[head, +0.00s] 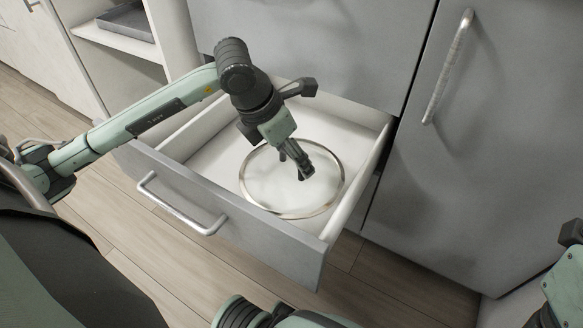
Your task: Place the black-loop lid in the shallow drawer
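A round clear lid with a metal rim (330,206) lies inside the open shallow drawer (186,160). It looks flat on the drawer's white floor. My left gripper (304,173) points down over the middle of the lid, with its dark fingertips at or just above the centre. The black loop is not distinct from the dark fingers, so I cannot tell whether they hold it. The fingers look close together. Part of my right arm shows at the right edge, but its fingertips are out of view.
The drawer's front panel with its bar handle (180,208) stands out over the wooden floor (130,240). A grey cabinet door (480,150) with a vertical handle is to the right. An open shelf with a dark grey tray (127,22) is at the upper left.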

